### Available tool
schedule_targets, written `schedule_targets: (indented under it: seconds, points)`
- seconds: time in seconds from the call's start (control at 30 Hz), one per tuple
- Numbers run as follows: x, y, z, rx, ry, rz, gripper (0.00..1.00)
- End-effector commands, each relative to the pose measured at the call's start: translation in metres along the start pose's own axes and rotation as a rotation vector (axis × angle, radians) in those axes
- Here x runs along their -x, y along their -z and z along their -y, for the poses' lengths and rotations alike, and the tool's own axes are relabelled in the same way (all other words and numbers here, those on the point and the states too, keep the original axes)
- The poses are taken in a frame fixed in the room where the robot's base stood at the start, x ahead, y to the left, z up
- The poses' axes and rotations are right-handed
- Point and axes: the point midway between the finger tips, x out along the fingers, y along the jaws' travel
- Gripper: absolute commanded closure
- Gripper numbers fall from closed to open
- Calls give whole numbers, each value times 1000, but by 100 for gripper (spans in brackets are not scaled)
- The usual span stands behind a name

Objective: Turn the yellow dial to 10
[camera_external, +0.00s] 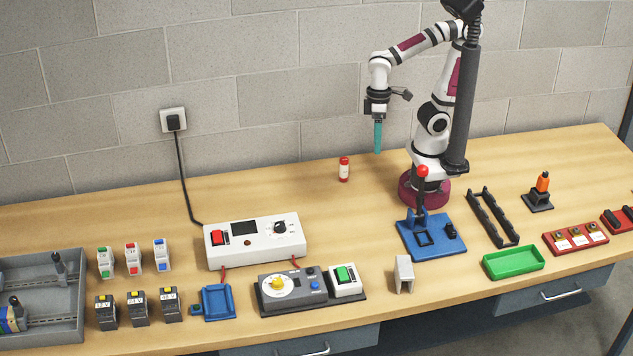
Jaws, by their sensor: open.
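The yellow dial (278,283) sits at the centre of a round white scale (273,287) on a dark grey control box near the front edge of the bench. The scale's numbers and the dial's pointer are too small to read. My gripper (378,137) hangs above the back of the bench, fingers pointing down, well up and to the right of the dial. Its teal fingers are open but overlap in this view, so the gap does not show. Nothing is seen between them.
A white power unit (255,240) with a red switch and black knob stands behind the dial's box. A red-white bottle (344,169) stands under my gripper's left. Mid-bench is mostly clear.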

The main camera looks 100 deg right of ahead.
Motion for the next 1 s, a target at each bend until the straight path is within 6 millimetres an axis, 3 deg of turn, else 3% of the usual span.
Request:
schedule_targets:
  seconds: [0.1,0.2,0.3,0.4,0.5,0.63,1.0]
  points:
    - [5,94,78,342,19,-70,36]
    - [-15,160,161,643,38,-147,36]
    - [-46,199,234,884,51,-218,36]
    - [-70,214,278,1028,59,-264,36]
    - [-83,220,296,1086,61,-284,36]
    - [-105,224,301,1090,61,-284,36]
    - [-206,245,320,1086,61,-284,36]
